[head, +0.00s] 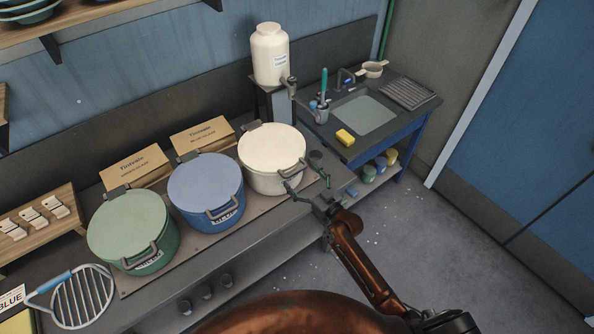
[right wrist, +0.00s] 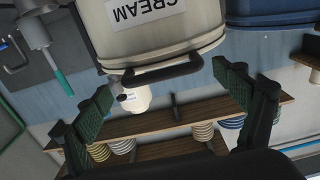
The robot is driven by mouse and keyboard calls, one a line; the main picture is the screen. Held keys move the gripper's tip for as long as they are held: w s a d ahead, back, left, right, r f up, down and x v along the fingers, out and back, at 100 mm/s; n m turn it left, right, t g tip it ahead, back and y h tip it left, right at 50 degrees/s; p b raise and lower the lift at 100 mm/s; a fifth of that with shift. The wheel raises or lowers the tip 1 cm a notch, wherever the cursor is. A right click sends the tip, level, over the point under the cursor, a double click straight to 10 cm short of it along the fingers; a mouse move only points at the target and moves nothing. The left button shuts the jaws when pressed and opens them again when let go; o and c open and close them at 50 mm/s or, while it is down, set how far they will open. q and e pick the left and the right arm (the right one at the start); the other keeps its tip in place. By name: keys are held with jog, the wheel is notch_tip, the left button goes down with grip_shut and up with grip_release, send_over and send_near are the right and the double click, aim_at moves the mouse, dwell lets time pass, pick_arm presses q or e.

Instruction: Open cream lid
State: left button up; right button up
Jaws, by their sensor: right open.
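The cream pot (head: 268,181) stands at the right end of a row of three lidded pots on the counter. Its cream lid (head: 269,145) lies flat on top, with a dark handle (head: 292,169) at the front right. My right gripper (head: 308,180) is open and empty, just right of the handle. In the right wrist view, the handle (right wrist: 162,75) spans the gap between the open fingers (right wrist: 162,80), below the upside-down CREAM label (right wrist: 136,9). I cannot tell how much distance is left to it. My left gripper is not in view.
A blue pot (head: 206,188) and a green pot (head: 130,230) stand to the left. A white dispenser (head: 270,53) stands behind the cream pot. A sink unit (head: 365,115) with a yellow sponge (head: 345,137) is at the right. The floor (head: 450,240) there is clear.

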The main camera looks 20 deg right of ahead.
aim_at(297, 170)
jog(key=shift+x, duration=1.6)
